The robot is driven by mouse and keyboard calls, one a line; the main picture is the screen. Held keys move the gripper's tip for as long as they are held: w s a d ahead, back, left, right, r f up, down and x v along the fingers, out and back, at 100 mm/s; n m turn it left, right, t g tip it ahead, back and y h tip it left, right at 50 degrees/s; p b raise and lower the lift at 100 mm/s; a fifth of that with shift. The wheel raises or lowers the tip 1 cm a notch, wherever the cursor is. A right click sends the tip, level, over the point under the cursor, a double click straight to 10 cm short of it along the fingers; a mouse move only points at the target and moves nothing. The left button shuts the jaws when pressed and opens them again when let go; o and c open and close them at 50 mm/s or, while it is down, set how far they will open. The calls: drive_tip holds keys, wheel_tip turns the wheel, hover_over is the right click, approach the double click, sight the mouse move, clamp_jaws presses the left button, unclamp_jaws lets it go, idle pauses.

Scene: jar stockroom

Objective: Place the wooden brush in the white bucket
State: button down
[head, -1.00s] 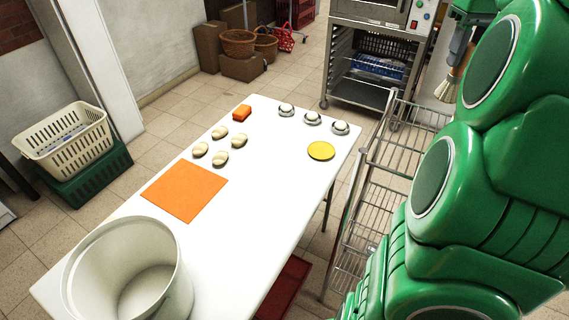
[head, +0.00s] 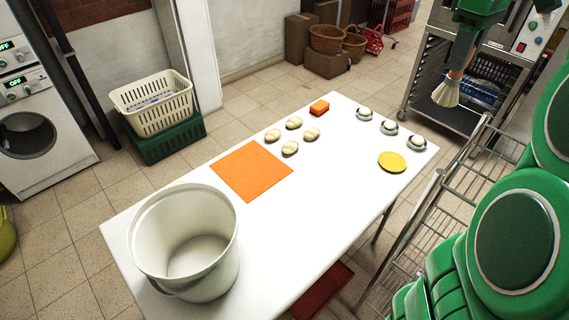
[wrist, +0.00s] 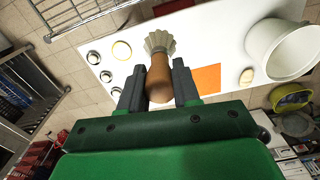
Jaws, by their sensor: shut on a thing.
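The wooden brush (head: 447,91) has pale bristles and hangs bristles-down from my gripper (head: 464,55), at the upper right of the head view. In the wrist view my gripper (wrist: 158,88) is shut on the brown handle of the brush (wrist: 159,72), with the bristles pointing away from it. The white bucket (head: 184,242) stands upright on the near left end of the white table and looks empty inside. The bucket also shows at the right of the wrist view (wrist: 284,47). The brush is held well apart from the bucket, past the table's far right end in the head view.
A wire rack (head: 433,207) stands along the right side.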

drive_tip(key=a+n, duration=1.4)
drive_tip(key=a, duration=1.4)
drive_tip(key=s+a+n, duration=1.4)
drive_tip(key=s+a, duration=0.4)
drive_tip(key=a, duration=0.5)
wheel_tip(320, 180, down, 46)
drive_tip(key=shift+f, duration=0.2)
drive_tip(key=c, duration=0.8)
unclamp_jaws()
